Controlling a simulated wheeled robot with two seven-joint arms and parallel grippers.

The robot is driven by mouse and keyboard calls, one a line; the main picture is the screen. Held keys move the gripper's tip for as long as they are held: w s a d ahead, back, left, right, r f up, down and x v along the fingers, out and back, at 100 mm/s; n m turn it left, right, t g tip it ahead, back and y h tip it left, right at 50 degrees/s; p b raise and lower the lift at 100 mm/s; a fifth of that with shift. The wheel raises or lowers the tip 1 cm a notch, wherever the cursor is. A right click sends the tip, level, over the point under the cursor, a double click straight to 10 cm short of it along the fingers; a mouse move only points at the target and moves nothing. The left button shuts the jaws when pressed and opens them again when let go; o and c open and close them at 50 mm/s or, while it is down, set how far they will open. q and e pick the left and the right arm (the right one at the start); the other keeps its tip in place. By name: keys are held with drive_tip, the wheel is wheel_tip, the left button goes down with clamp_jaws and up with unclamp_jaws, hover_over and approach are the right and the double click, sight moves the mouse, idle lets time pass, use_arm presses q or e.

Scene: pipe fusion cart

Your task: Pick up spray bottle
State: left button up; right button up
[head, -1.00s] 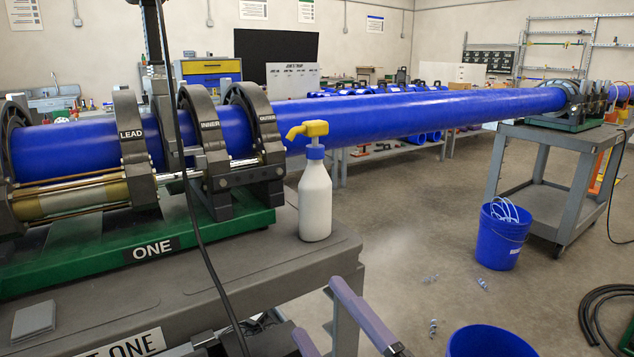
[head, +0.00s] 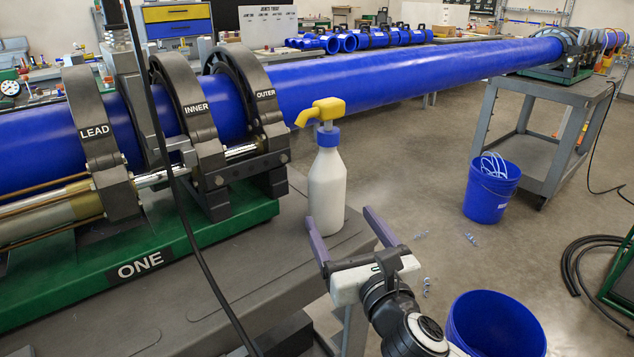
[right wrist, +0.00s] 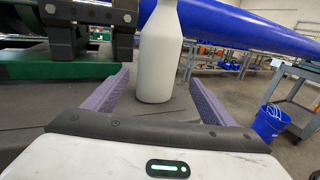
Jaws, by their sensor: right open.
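The spray bottle (head: 327,190) is white with a blue collar and a yellow trigger head. It stands upright on the near right corner of the grey cart top (head: 260,262). My right gripper (head: 340,226) is open, its two purple fingers pointing at the bottle from the near right side. In the right wrist view the bottle (right wrist: 158,58) stands beyond and between the open fingers (right wrist: 152,92), and its top is cut off. My left gripper is not in view.
The green fusion machine (head: 150,262) with its clamp rings and long blue pipe (head: 400,78) is left of and behind the bottle. A black cable (head: 190,205) hangs in front. A blue bin (head: 495,325) and a blue bucket (head: 492,188) stand on the floor at right.

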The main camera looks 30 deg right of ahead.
sight(327, 201)
drive_tip(key=x, duration=0.2)
drive_tip(key=shift+w+d+r, duration=0.1)
drive_tip(key=shift+w+d, duration=0.05)
drive_tip(key=shift+w, duration=0.15)
drive_tip(key=shift+a+x, duration=0.15)
drive_tip(key=shift+x, duration=1.2)
drive_tip(key=shift+a+x, duration=0.1)
drive_tip(key=shift+x, duration=1.25)
